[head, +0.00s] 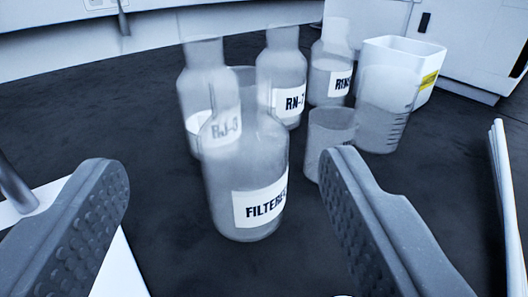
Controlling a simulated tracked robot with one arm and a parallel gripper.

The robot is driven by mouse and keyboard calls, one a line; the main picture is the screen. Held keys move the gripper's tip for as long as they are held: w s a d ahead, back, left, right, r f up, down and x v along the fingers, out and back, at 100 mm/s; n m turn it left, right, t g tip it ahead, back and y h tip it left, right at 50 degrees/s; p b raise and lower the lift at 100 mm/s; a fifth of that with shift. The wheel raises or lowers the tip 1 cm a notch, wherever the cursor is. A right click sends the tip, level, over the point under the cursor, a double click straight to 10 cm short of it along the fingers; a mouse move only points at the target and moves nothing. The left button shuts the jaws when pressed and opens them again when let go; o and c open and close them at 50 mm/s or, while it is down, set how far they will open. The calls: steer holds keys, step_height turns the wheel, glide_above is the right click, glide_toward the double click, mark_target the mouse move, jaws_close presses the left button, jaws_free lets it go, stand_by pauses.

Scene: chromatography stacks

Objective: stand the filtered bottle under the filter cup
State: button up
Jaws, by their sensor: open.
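The filtered bottle (245,170) stands upright on the dark bench, clear-walled, with a white label reading "FILTERE…". My gripper (226,170) is open, one finger at the left and one at the right of the picture. The bottle shows between the fingers, with gaps on both sides and no visible contact. I cannot pick out the filter cup for sure. A small frosted cup (328,138) stands right of the bottle, partly behind my right finger. A graduated clear beaker (383,115) stands farther right.
Bottles labelled RJ-3 (203,85), RN-2 (281,75) and RINS… (331,65) stand close behind. A white bin (402,55) with a yellow label stands at back right. White sheets (507,200) edge the right. Bare bench (85,100) lies at left.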

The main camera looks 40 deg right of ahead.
mark_target(243, 100)
steer(key=b+x, duration=0.1)
steer(key=x, duration=0.5)
steer(key=shift+w+d, duration=0.25)
steer(key=shift+d, duration=0.1)
steer(key=shift+d+b+x, duration=0.25)
steer(key=shift+b+x, duration=0.3)
steer(key=shift+x, duration=1.2)
steer(key=shift+w+d+f, duration=0.15)
steer(key=shift+w+d, duration=0.3)
steer(key=shift+w, duration=0.1)
jaws_close()
